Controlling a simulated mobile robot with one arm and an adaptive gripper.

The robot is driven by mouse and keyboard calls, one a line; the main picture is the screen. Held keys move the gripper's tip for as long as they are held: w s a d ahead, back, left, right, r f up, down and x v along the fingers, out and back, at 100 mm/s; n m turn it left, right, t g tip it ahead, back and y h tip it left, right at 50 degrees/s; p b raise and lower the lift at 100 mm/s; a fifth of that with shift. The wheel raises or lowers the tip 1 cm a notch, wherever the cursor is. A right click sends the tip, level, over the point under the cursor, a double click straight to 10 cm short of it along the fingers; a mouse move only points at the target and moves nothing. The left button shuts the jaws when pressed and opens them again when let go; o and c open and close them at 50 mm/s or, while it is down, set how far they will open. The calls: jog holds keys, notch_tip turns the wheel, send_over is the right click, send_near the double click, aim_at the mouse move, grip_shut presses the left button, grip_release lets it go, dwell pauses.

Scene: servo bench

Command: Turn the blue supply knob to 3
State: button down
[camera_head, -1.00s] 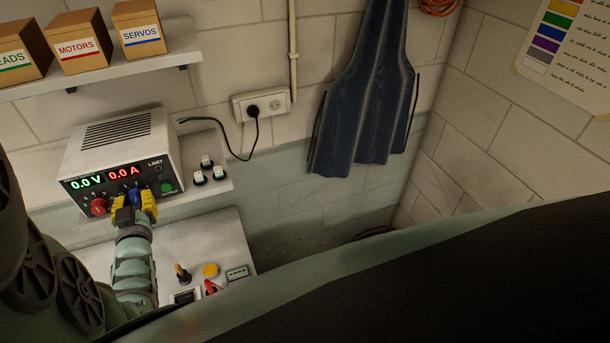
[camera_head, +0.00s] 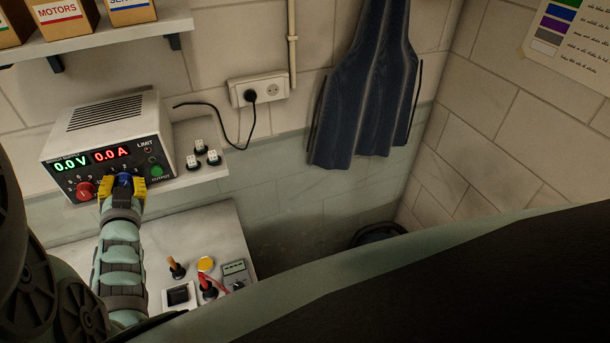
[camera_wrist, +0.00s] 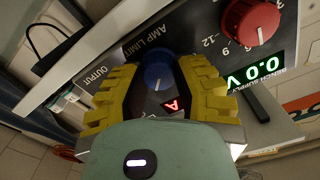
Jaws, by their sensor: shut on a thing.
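The bench supply (camera_head: 109,138) is a white box with a dark front on a shelf at the left; its displays read 0.0 V and 0.0 A. The blue knob (camera_head: 123,179) is at the right of its front, with a red knob (camera_head: 86,190) to its left. My gripper (camera_head: 122,187) has yellow padded fingers, one on each side of the blue knob. In the wrist view the blue knob (camera_wrist: 158,72) sits between the fingertips, with a pale pointer line on it. The scale around the blue knob is mostly hidden, so its setting cannot be read.
The red knob also shows in the wrist view (camera_wrist: 252,20), close to one finger. A green output button (camera_head: 156,171) is right of the blue knob. Several white plugs (camera_head: 206,152) stand on the shelf. Below, a bench (camera_head: 217,231) holds a screwdriver-like tool, a yellow disc and a meter.

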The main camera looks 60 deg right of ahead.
jog(key=m+b, duration=0.4)
jog(key=shift+s+d+f+b, duration=0.1)
jog(key=shift+d+b, duration=0.05)
jog(key=shift+b, duration=0.15)
dwell(0.5)
jog(key=c, duration=0.6)
grip_release()
